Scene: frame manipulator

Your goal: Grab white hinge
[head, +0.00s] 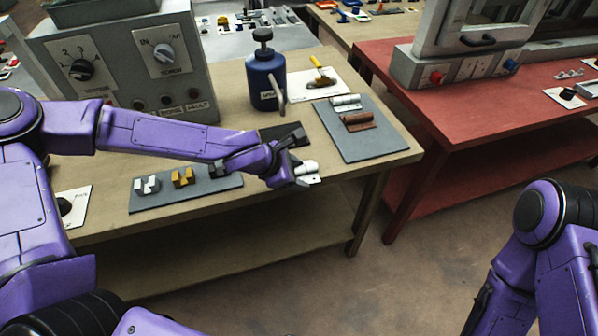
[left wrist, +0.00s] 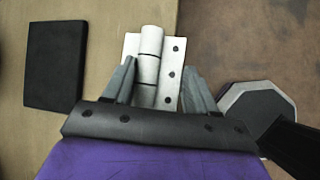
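My left gripper (head: 300,174) is closed around a white hinge (head: 309,171), near the front edge of the wooden table. In the left wrist view the hinge (left wrist: 150,70) has a pale barrel and a flat leaf with dark screw holes. It sits between the two grey fingers (left wrist: 158,80), and its lower part is hidden by the gripper. Another silvery-white hinge (head: 345,102) lies on a grey mat (head: 378,145), beside a brown hinge (head: 357,121). My right gripper is not in view; only part of that arm shows at the lower right.
A black pad (head: 284,135) lies behind my left gripper. A blue bottle (head: 266,83) and a yellow-handled tool (head: 321,71) stand farther back. A second grey mat (head: 215,186) holds white and yellow blocks. A grey control box (head: 125,65) stands left. A red table (head: 430,120) is right.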

